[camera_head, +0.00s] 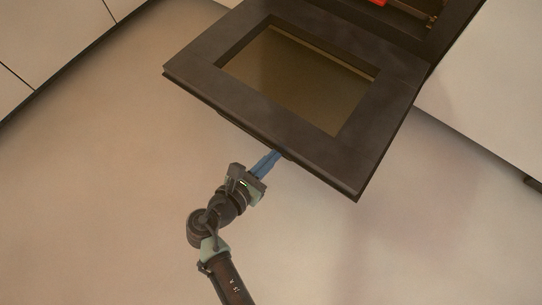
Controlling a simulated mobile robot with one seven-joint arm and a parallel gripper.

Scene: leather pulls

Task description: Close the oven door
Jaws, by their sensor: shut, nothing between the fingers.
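The oven door (208,66) is dark with a brownish glass window (300,82). It hangs open, folded out from the dark oven (445,42) at the upper right, with its inner side facing up. My gripper (275,156) has blue fingers and is shut with nothing held. Its fingertips are at the door's front edge, near the middle, and partly run under it. I cannot tell whether they touch the door. The door's underside is hidden.
A red object (378,2) shows inside the oven at the top edge. White cabinet fronts (50,38) stand at the upper left, and another white front (480,110) is at the right. The beige floor (100,190) around my arm is clear.

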